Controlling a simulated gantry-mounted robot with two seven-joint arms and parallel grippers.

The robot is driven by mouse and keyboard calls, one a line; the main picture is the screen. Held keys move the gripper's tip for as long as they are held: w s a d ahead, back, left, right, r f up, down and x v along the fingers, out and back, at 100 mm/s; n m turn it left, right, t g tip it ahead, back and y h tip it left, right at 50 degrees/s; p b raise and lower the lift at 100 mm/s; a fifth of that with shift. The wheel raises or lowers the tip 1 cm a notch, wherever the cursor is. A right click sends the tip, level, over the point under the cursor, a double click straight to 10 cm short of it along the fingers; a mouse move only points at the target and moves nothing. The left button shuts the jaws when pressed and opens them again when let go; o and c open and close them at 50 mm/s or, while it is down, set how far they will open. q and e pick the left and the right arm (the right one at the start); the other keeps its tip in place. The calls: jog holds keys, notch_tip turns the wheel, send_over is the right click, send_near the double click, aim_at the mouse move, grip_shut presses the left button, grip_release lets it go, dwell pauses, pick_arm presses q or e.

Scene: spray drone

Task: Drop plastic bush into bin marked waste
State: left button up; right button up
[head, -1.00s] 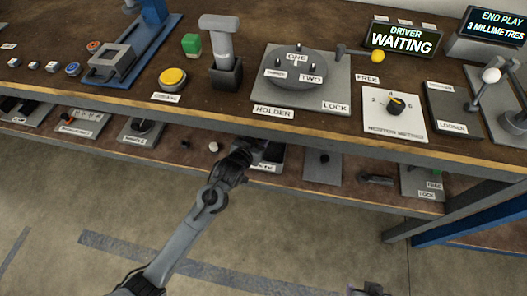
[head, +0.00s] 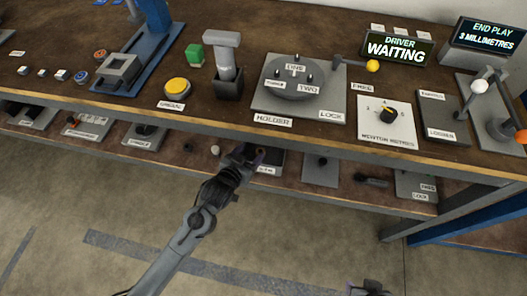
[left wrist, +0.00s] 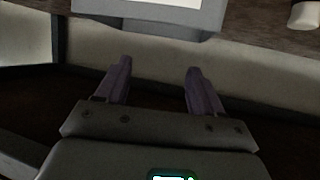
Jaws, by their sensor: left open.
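A small off-white cylinder (head: 215,150), which may be the plastic bush, stands on the lower shelf, left of my left gripper. A similar one shows at the upper right of the left wrist view (left wrist: 305,15). My left gripper (head: 248,154) is at the front edge of the lower shelf, by a grey box with a white label (head: 267,170). In the left wrist view its fingers (left wrist: 157,85) are apart with nothing between them, and a grey box with a white label (left wrist: 150,14) lies ahead. I cannot read a waste mark. My right gripper (head: 370,289) is barely in view at the bottom.
The upper bench edge (head: 300,138) overhangs the lower shelf. Above stand a yellow button (head: 177,87), the round holder (head: 296,78), a torque dial (head: 388,112) and a screen reading waiting (head: 397,48). Small fixtures line the lower shelf (head: 320,168). The floor in front is clear.

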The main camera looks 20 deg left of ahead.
pick_arm(q)
jog(key=shift+p+v, duration=0.5)
jog(key=shift+v, duration=1.2)
jog(key=s+a+r+g+y+p, duration=0.1)
jog(key=s+r+g+p, duration=0.4)
jog(key=s+r+p, duration=0.55)
jog(key=s+a+r+g+p, duration=0.1)
jog(key=s+r+g+p, duration=0.6)
jog(key=s, duration=0.6)
notch_tip(320, 180, up, 37)
jog(key=t+p, duration=0.2)
jog(key=p, duration=3.7)
jog(key=shift+m, duration=0.4)
jog(key=shift+a+r, duration=0.1)
jog(key=shift+a, duration=0.05)
